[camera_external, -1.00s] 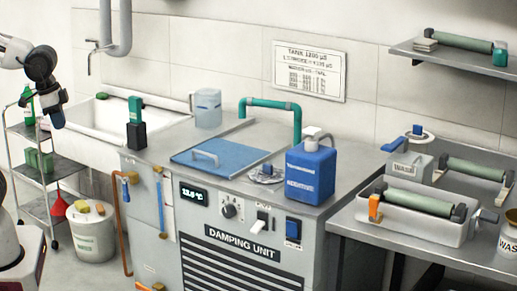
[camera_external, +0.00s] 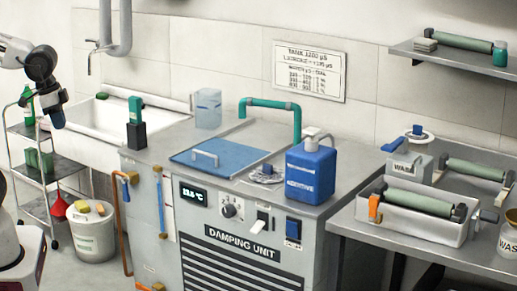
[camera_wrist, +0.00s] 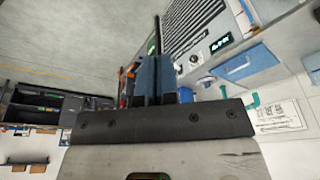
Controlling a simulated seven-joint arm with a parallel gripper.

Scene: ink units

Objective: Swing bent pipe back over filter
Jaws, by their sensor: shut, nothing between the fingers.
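The bent teal pipe (camera_external: 270,103) rises at the back of the damping unit, and its horizontal arm reaches left above the back edge of the blue lid (camera_external: 215,158). A round white piece (camera_external: 265,175), perhaps the filter, lies on the unit top right of the lid, apart from the pipe. My gripper (camera_external: 57,120) hangs at the far left, near the sink and well away from the pipe. In the wrist view my gripper (camera_wrist: 154,75) has its blue fingers together with nothing between them. The teal pipe shows there at the right (camera_wrist: 253,99), partly cut off by my gripper body.
A blue jug (camera_external: 311,172) stands at the unit's right front, near the round piece. A clear container (camera_external: 208,108) and a green-topped black block (camera_external: 136,130) stand at the left. Air above the unit is clear.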

